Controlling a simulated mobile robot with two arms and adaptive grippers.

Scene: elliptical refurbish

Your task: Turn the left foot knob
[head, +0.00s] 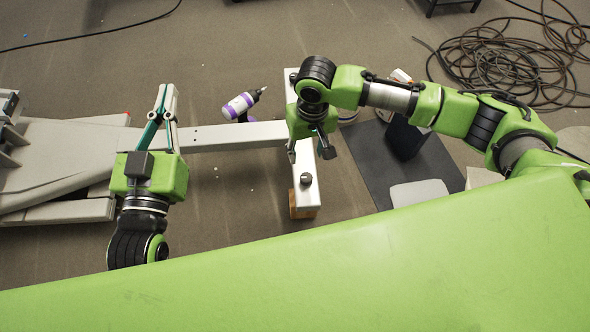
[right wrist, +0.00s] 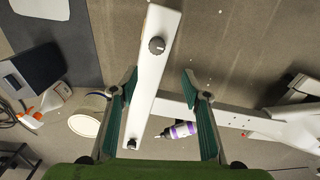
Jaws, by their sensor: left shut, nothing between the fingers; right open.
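A white crossbar (head: 303,202) lies across the end of the machine's long beam (head: 225,136). A dark round knob (head: 306,178) sits on its near end; it also shows in the right wrist view (right wrist: 157,45). Another dark knob (right wrist: 130,143) is at the far end of the bar. My right gripper (head: 309,150) is open, pointing down above the bar. In the right wrist view, its fingers (right wrist: 160,73) appear either side of the bar, with the near knob just beyond the tips. My left gripper (head: 167,88) is shut and empty, left of the bar.
A dark mat (head: 435,165) with a dark box (head: 405,138) lies to the right. Coiled cable (head: 500,65) is at the back right.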

